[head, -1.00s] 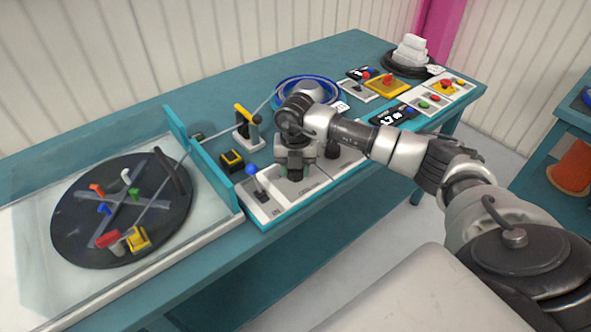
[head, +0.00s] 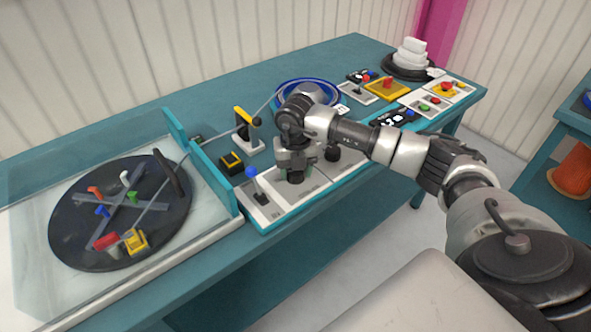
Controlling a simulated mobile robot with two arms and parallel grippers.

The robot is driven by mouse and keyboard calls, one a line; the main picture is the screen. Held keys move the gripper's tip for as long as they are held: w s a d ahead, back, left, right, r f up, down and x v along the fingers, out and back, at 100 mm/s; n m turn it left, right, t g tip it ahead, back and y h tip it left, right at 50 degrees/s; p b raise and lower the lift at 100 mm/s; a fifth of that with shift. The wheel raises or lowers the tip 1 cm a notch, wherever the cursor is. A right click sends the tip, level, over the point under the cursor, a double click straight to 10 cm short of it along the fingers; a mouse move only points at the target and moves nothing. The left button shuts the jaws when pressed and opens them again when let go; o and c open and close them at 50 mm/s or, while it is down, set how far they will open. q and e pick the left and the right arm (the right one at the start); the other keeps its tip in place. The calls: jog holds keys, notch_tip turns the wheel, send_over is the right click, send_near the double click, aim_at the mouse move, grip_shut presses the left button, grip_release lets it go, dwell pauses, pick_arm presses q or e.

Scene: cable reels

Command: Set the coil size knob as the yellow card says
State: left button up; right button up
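A light control panel (head: 313,187) with a teal edge lies along the front of the table. One dark knob (head: 295,177) stands on it, directly below my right gripper (head: 294,165). A second dark knob (head: 332,154) stands to its right, beside my forearm. My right gripper points down at the first knob, its fingers close around or just above the knob's top; contact and finger gap are unclear. The panel's printing is too small to read. I cannot identify a yellow card with readable writing. My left gripper is out of view.
A blue-ball lever (head: 252,173) stands at the panel's left end. A dark turntable (head: 90,230) with coloured pegs is at left. A yellow-topped post (head: 245,123), a blue cable coil (head: 282,90) and a yellow button box (head: 386,89) stand behind or right.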

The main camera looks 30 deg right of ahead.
jog(key=shift+o, duration=1.2)
notch_tip(320, 180, up, 11)
jog(key=shift+f+b, duration=0.15)
jog(key=shift+b, duration=0.15)
